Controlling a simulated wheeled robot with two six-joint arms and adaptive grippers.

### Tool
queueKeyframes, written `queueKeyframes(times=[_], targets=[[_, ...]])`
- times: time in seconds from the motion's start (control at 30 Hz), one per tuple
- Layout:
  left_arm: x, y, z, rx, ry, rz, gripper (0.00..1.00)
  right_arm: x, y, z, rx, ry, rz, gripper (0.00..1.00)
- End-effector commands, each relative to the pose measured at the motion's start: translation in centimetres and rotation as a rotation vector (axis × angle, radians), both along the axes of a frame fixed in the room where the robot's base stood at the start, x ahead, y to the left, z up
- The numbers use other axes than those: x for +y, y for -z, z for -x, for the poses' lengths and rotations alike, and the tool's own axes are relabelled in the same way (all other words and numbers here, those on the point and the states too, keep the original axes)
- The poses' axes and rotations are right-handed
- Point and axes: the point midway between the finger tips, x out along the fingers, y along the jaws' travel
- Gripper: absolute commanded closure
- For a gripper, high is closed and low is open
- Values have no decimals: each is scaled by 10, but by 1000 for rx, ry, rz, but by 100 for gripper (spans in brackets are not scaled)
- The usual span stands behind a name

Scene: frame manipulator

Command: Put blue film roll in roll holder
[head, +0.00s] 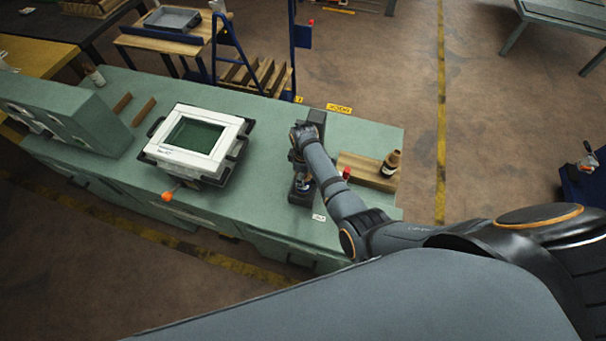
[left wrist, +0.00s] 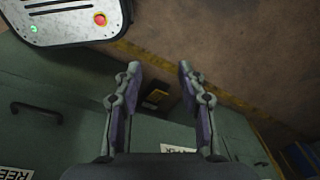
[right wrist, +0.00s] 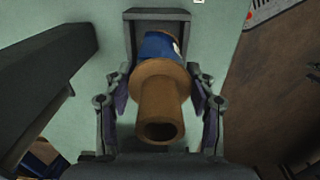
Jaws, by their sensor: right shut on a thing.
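The blue film roll (right wrist: 158,46) has a brown core whose open end faces the right wrist camera. My right gripper (right wrist: 160,88) is shut on it, with a finger on each side. A dark grey bracket (right wrist: 140,16), apparently part of the roll holder, stands around the roll's far end; I cannot tell whether the roll is seated in it. In the head view the dark roll holder (head: 317,117) stands on the green bench, partly hidden by my right arm, with a bit of blue near the gripper. My left gripper (left wrist: 160,70) is open and empty, above the floor and bench edge.
A white-framed device (head: 190,142) with a green screen sits on the green bench (head: 250,190), left of the holder. A wooden board (head: 362,172) with a brown-topped bottle (head: 391,162) lies to the right. A dark bar (right wrist: 40,65) stands left of my right gripper.

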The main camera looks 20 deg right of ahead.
Motion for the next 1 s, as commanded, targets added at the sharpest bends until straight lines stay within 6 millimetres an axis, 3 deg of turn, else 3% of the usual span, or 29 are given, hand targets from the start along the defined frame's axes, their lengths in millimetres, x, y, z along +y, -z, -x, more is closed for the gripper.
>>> queueKeyframes(times=[0.13, 0.27, 0.37, 0.4, 0.6, 0.77, 0.8, 0.93, 1.0], targets=[[0, 10, 22, 32, -1, 0, 60, 0, 7, -1, -1, -1, 0, 87], [0, 35, 33, 47, -2, 0, 60, 0, 31, 2, 0, -5, 0, 87], [0, 46, 29, 42, -1, 0, 60, 1, 43, 3, 0, -7, 0, 87], [0, 46, 23, 34, -2, 0, 60, 1, 42, 3, 0, -8, 0, 93], [-1, 39, -9, -16, 0, 1, 60, 1, 38, 4, 1, -8, -1, 94], [-1, 42, 1, 0, 0, 1, 60, 1, 43, 3, 0, -8, 0, 94], [-1, 42, 6, 7, 0, 1, 60, 1, 42, 3, 0, -8, 0, 40], [-1, 42, 17, 24, -1, 0, 60, 1, 42, 3, 0, -8, 0, 23], [-1, 42, 17, 25, -1, 0, 60, 1, 42, 3, 0, -8, 0, 22]])
